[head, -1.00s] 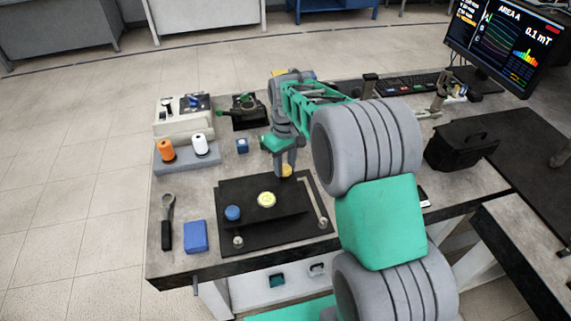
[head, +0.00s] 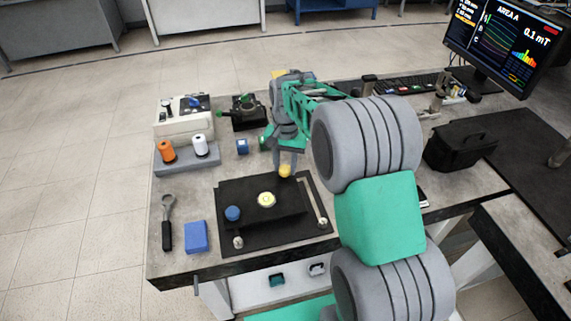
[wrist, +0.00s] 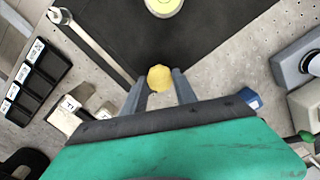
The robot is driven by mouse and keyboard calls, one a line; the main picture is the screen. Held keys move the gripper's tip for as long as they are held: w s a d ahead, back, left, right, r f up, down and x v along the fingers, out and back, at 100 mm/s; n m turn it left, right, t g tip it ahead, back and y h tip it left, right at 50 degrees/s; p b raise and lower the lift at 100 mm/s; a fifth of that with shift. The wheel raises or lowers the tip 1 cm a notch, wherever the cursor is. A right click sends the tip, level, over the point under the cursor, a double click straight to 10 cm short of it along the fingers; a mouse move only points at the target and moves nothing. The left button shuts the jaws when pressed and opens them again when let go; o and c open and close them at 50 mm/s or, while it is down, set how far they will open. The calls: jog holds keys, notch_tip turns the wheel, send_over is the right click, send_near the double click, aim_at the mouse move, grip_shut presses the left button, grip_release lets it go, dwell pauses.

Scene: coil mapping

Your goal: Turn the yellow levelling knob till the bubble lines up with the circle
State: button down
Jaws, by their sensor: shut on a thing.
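The yellow levelling knob (head: 285,171) is at the far right part of the black levelling plate (head: 245,190). My gripper (head: 287,164) comes down on it from above and is shut on it. In the wrist view the yellow knob (wrist: 160,78) sits between the two grey fingers (wrist: 160,92). The round bubble level (head: 267,200) is pale yellow-green and lies near the middle of the plate; part of it shows at the top of the wrist view (wrist: 164,5). The bubble and circle are too small to read. A blue knob (head: 233,213) is at the plate's left.
A wrench (head: 167,222) and a blue block (head: 195,237) lie left of the plate. Orange (head: 166,151) and white spools (head: 200,145) stand behind on a grey holder. A black case (head: 462,146) stands to the right.

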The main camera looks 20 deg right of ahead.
aim_at(286, 168)
jog(key=shift+s+f+m, duration=0.15)
jog(key=shift+f+m, duration=0.1)
jog(key=shift+m, duration=0.65)
jog(key=shift+f, duration=0.1)
jog(key=c, duration=1.4)
grip_release()
jog(key=o, duration=0.4)
jog(key=shift+o, duration=0.2)
jog(key=shift+r, duration=0.2)
jog(key=shift+r, duration=0.1)
jog(key=r, duration=0.7)
jog(key=shift+w+d+b, duration=0.1)
jog(key=shift+w+b, duration=0.1)
jog(key=shift+b, duration=0.15)
jog(key=shift+r, duration=0.3)
